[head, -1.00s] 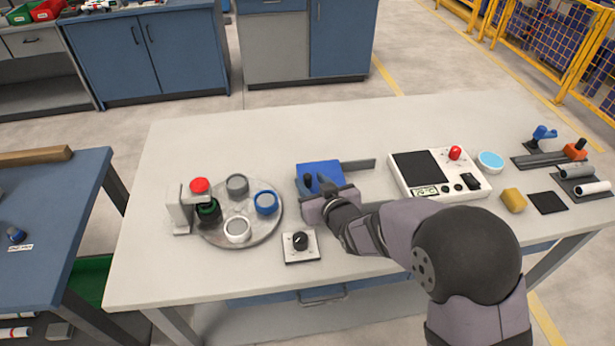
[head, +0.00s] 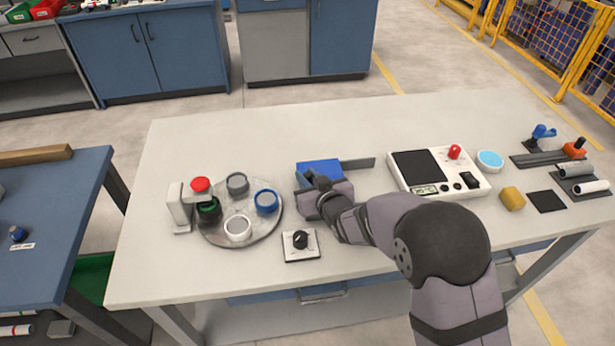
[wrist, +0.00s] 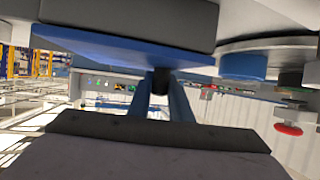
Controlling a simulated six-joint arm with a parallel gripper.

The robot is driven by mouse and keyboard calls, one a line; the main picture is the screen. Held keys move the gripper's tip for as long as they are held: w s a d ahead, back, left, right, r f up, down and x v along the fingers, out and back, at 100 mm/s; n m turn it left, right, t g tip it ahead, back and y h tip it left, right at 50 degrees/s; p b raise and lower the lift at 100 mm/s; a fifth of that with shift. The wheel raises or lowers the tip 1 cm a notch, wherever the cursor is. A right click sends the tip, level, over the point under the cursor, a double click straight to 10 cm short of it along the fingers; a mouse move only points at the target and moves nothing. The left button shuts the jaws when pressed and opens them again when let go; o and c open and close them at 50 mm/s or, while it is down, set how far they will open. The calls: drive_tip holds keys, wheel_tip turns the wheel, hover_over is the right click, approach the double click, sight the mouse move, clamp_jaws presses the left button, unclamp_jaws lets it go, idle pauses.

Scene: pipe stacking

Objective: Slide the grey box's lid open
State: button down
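The grey box (wrist: 130,18) has a flat blue lid (head: 319,168), seen from above in the head view. In the wrist view, where the scene is upside down, the blue lid (wrist: 105,46) shows against the box's grey body. A black knob (wrist: 160,81) stands out from the lid. My gripper (head: 313,182) is at the lid's near left part and hides the knob area in the head view. In the wrist view my gripper's two fingers (wrist: 161,98) lie on either side of the knob, very close to it. Whether they press on it is unclear.
A grey rail (head: 358,163) extends right from the box. To the left is a round tray (head: 220,220) with several coloured rings; a dial box (head: 300,245) stands in front. A white panel (head: 478,183) with a red knob stands to the right. The table behind the box is clear.

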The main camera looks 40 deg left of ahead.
drive_tip(key=w+d, duration=0.7)
drive_tip(key=shift+w+d, duration=0.2)
drive_tip(key=c, duration=1.6)
unclamp_jaws()
drive_tip(key=shift+s, duration=0.1)
drive_tip(key=shift+b+v, duration=0.4)
drive_tip(key=shift+v, duration=3.25)
